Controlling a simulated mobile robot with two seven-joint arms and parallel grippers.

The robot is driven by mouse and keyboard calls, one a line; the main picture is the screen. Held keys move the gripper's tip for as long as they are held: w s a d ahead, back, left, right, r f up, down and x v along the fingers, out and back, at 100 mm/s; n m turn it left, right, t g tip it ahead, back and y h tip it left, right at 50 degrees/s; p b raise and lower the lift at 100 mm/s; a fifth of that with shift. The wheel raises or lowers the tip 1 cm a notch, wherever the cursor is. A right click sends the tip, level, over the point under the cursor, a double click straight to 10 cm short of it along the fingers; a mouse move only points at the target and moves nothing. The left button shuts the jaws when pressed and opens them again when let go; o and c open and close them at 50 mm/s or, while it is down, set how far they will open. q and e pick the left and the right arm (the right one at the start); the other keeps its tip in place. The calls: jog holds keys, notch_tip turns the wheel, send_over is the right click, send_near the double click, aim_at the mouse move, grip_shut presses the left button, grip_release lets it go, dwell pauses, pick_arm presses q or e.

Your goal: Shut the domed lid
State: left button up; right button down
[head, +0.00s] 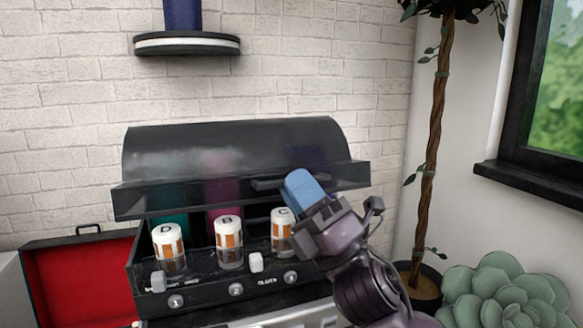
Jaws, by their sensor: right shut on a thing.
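The domed lid (225,150) is dark, glossy and curved. It is raised over a black grill-like body (205,296), with a wide gap along the front. A dark bar handle (266,184) runs along the lid's front right. My right gripper (304,188), with blue finger pads, comes up from the lower right. It is shut at the right part of this handle, and its fingers hide the spot where they grip. My left gripper is not in view.
Three white-capped jars with orange labels, D (168,246), B (229,242) and C (283,228), stand in the opening under the lid. An open red-lined case (80,285) is at left. A potted plant (433,150) and a succulent (505,290) stand at right.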

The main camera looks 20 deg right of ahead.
pick_arm(q)
jog(key=b, duration=0.1)
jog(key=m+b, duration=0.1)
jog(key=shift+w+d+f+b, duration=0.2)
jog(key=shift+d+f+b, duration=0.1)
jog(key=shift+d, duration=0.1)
pick_arm(e)
notch_tip(320, 180, down, 8)
jog(key=shift+s, duration=0.4)
jog(key=c, duration=1.2)
grip_release()
jog(key=shift+w, duration=0.1)
pick_arm(q)
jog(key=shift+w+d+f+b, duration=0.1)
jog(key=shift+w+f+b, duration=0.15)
jog(key=shift+b, duration=0.5)
pick_arm(e)
jog(key=v, duration=1)
jog(key=shift+s, duration=0.4)
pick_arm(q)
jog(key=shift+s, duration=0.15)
pick_arm(e)
jog(key=shift+d+f, duration=0.1)
jog(key=shift+d, duration=0.05)
